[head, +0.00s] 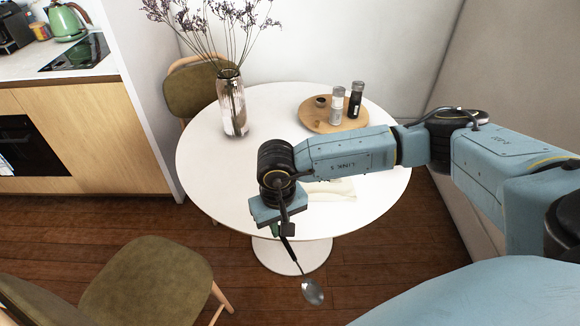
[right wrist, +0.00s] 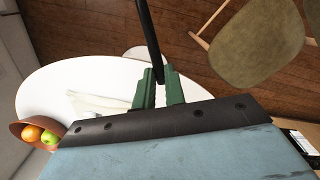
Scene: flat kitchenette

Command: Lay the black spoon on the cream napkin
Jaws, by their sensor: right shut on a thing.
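The black spoon (head: 291,252) has a dark handle and a grey, shiny bowl end. My right gripper (head: 279,228) is shut on its handle, and the spoon slants down past the table's front edge in the head view. In the right wrist view, the green fingers (right wrist: 158,90) pinch the black handle (right wrist: 147,30); the spoon's bowl is out of frame. The cream napkin (head: 335,189) lies on the white round table, partly hidden by my right arm. It also shows in the right wrist view (right wrist: 97,103), left of the fingers, apart from the spoon. My left gripper is not in view.
The white table (head: 215,175) has clear room at left. A glass vase (head: 232,105) with dried flowers and a wooden tray (head: 315,122) with two shakers and a small cup stand farther back. A fruit bowl (right wrist: 35,142) shows in the wrist view. An olive chair (head: 150,280) stands front left.

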